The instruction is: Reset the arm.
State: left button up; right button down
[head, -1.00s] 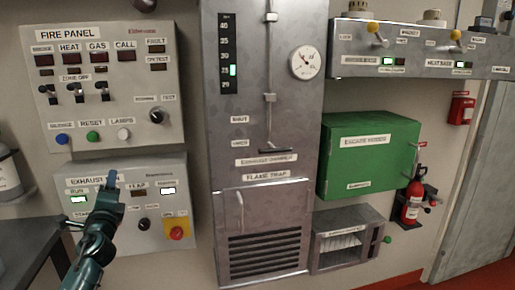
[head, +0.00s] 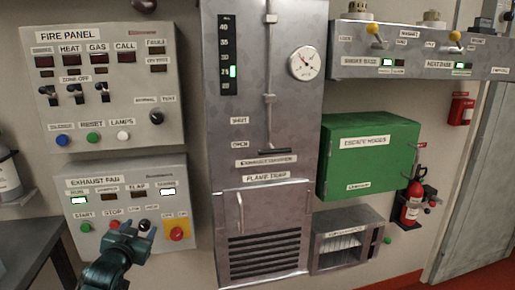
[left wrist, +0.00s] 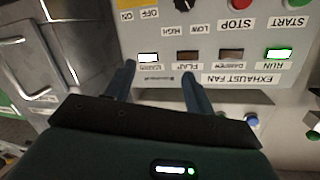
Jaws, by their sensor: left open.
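My left gripper (head: 132,236) is in front of the lower part of the exhaust fan panel (head: 85,181) in the head view, below its row of lit and dark windows. It hides part of the panel's lower edge near the red stop button (head: 115,225). In the left wrist view its two fingers (left wrist: 159,74) stand apart with nothing between them, and the panel shows upside down beyond them. I cannot tell the exact gap to the panel. My right gripper is not in view.
The fire panel (head: 100,130) is above the fan panel. A grey metal cabinet (head: 225,150) with a door handle stands to the right, then a green escape hoods box (head: 340,180) and a red extinguisher (head: 411,205). A dark table (head: 35,240) is at the lower left.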

pick_arm(q)
jog(key=s+d+f+g+h, duration=0.25)
jog(key=s+d+f, duration=0.65)
jog(key=s+f, duration=0.55)
jog(key=s+d+f+g, duration=0.1)
jog(key=s+d, duration=0.2)
jog(key=s, duration=0.4)
jog(key=s+d+f+g+h, duration=0.1)
jog(key=s+d+f, duration=0.1)
jog(key=s, duration=0.5)
jog(key=s+d+f+g, duration=0.1)
jog(key=s+d, duration=0.2)
jog(key=s, duration=0.4)
jog(key=shift+s+d+f+h, duration=0.15)
jog(key=shift+d+f+h, duration=0.2)
